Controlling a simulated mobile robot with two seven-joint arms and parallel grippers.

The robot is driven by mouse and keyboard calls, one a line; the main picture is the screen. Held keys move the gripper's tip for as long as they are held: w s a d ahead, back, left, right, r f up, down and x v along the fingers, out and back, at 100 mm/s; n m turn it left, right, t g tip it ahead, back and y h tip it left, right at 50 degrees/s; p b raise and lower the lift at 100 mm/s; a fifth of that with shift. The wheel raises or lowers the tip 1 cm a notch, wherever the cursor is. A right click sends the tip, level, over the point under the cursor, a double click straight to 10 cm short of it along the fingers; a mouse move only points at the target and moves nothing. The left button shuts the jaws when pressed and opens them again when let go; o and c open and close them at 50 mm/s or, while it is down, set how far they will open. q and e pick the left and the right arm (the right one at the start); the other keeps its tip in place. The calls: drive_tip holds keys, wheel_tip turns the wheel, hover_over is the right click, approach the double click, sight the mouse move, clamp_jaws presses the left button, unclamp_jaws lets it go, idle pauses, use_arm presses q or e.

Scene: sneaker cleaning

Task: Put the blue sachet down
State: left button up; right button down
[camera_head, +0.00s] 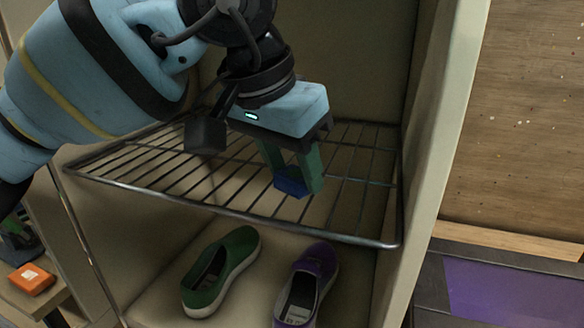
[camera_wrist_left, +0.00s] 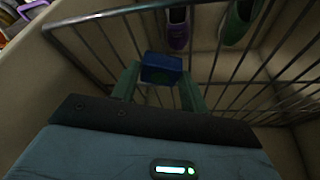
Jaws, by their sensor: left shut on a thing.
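My left gripper (camera_head: 296,184) reaches over a wire rack (camera_head: 160,170) inside a tall beige cabinet. It is shut on the small blue sachet (camera_head: 291,187), which sits between its two green fingers. In the left wrist view the blue sachet (camera_wrist_left: 161,69) also shows between the fingertips, with the rack's bars (camera_wrist_left: 110,45) behind it. I cannot tell whether the sachet touches the rack or hangs just above it.
Below the rack, a green shoe (camera_head: 222,270) and a purple shoe (camera_head: 306,284) stand on the cabinet floor. The cabinet's right wall (camera_head: 440,130) is close to the rack. An orange box (camera_head: 32,279) lies outside at lower left. The rack around the sachet looks empty.

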use_arm(q)
drive_tip(key=o, duration=1)
drive_tip(key=shift+c, duration=0.2)
drive_tip(key=shift+s+a+r, duration=0.1)
drive_tip(key=shift+s+r, duration=0.05)
drive_tip(key=shift+r, duration=0.4)
drive_tip(key=v, duration=1.1)
drive_tip(key=shift+a, duration=0.1)
